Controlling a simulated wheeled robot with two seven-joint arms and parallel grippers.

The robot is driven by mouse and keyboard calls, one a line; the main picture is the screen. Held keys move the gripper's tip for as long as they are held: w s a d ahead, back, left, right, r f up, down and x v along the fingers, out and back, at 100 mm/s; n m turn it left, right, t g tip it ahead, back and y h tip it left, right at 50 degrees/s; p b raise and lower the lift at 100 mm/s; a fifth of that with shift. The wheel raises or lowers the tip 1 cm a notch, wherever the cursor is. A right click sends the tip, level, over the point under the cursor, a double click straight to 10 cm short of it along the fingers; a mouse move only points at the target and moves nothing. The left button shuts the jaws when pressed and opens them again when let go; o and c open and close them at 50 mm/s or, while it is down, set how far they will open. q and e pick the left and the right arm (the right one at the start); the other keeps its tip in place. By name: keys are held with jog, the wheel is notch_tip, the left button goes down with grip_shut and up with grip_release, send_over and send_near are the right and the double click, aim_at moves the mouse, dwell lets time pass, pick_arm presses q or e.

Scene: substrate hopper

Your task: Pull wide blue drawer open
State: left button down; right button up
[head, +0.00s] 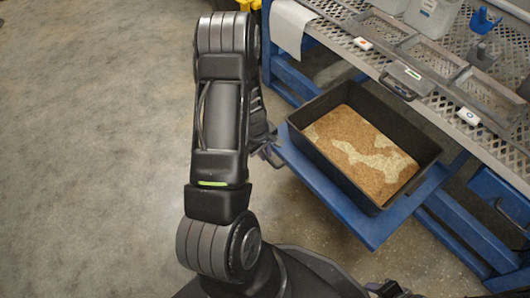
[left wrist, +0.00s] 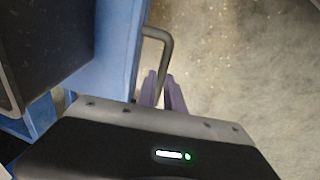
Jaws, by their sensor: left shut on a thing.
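The wide blue drawer (head: 349,221) stands out from under the metal bench, with a black bin (head: 322,168) on it holding brown and pale substrate. In the left wrist view the drawer's blue front (left wrist: 118,50) carries a grey bar handle (left wrist: 168,42). My left gripper (left wrist: 164,92) is shut on this handle, its two purple fingers close together at the bar's lower end. In the head view my left arm partly hides the gripper (head: 270,152) at the drawer's left edge. Dark parts at the bottom edge may be my right gripper (head: 388,290), too cut off to read.
The mesh bench top (head: 340,38) above carries grey trays (head: 430,60), a pale container (head: 432,15) and a blue bracket (head: 483,20). Another blue drawer (head: 500,195) is at the right. The concrete floor (head: 90,150) at the left is clear.

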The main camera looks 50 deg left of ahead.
pick_arm(q)
jog(key=c, duration=1.5)
grip_release()
jog(key=shift+o, duration=0.2)
notch_tip(320, 180, up, 8)
jog(key=s+p, duration=0.1)
jog(key=p, duration=0.3)
jog(key=shift+s+f, duration=0.2)
jog(key=shift+s, duration=0.05)
